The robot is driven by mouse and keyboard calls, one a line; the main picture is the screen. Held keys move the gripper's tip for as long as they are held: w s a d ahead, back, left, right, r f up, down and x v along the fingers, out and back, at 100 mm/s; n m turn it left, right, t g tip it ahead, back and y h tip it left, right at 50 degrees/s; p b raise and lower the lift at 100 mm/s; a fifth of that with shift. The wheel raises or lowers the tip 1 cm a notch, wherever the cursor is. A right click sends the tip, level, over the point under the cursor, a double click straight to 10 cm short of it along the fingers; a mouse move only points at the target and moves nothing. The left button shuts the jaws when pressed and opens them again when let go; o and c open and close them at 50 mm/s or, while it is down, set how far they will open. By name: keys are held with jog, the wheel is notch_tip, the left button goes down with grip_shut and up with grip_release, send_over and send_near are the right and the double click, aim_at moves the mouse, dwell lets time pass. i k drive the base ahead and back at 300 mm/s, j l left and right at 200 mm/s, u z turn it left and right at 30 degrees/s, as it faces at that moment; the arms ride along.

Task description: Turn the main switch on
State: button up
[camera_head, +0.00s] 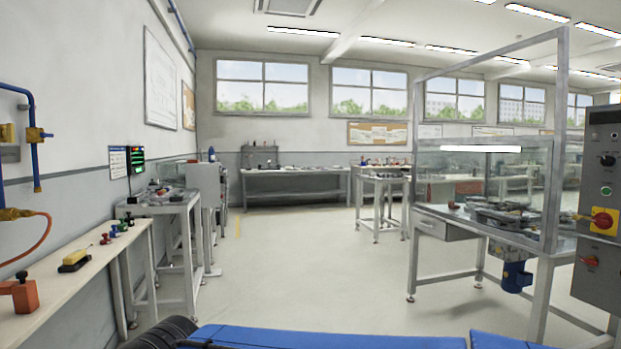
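A grey control cabinet (599,280) stands at the far right edge, partly cut off by the frame. On its front is a red rotary switch on a yellow plate (602,221), which looks like the main switch. I cannot tell its position from here. Above it are a green button (606,190) and a black selector knob (607,160). Below it is a smaller red knob (590,261). My gripper is not in view.
A metal table (443,275) with a clear guard frame and a track-like assembly (505,214) stands left of the cabinet. A wooden bench (70,275) with small tools lines the left wall. The floor (310,270) between them is open.

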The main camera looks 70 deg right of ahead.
aim_at(603, 220)
jog(key=z, duration=4.1)
